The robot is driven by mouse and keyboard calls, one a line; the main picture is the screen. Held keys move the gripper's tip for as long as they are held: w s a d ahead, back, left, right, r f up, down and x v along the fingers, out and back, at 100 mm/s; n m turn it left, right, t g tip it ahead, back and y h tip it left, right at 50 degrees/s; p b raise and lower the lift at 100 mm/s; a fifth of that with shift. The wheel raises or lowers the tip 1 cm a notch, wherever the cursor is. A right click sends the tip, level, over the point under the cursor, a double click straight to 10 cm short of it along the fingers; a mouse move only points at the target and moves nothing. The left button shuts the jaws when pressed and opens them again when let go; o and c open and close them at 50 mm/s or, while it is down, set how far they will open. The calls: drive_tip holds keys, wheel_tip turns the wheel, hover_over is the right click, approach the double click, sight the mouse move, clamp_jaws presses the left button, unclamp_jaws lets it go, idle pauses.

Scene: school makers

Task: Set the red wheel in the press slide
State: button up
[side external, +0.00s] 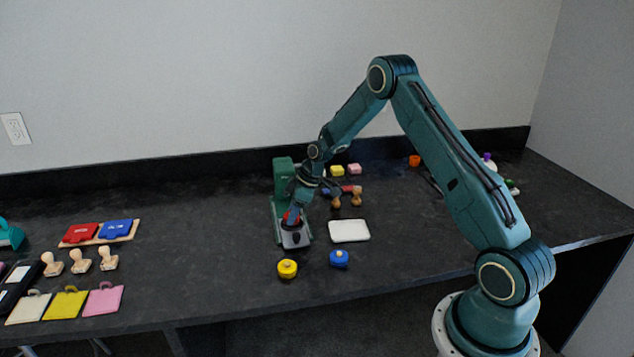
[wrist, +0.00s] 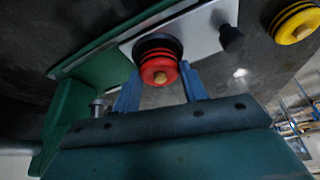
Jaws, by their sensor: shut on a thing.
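The red wheel (wrist: 159,70) shows in the wrist view between the two blue fingers of my gripper (wrist: 160,88), which is shut on it. It is over the dark round recess of the silver press slide (wrist: 205,30); I cannot tell whether it touches the bottom. In the side view my gripper (side external: 292,216) is low over the slide (side external: 294,239), in front of the green press (side external: 283,172). There the wheel (side external: 288,214) is mostly hidden by the fingers.
A yellow wheel (side external: 287,268) and a blue wheel (side external: 339,258) lie in front of the press. A white pad (side external: 349,231) lies to its right, with wooden stamps (side external: 356,196) behind. A dark knob (wrist: 231,38) stands on the slide's end.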

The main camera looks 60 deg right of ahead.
drive_tip(key=shift+f, duration=0.35)
drive_tip(key=o, duration=0.7)
drive_tip(key=v, duration=1.1)
idle(1.0)
idle(0.4)
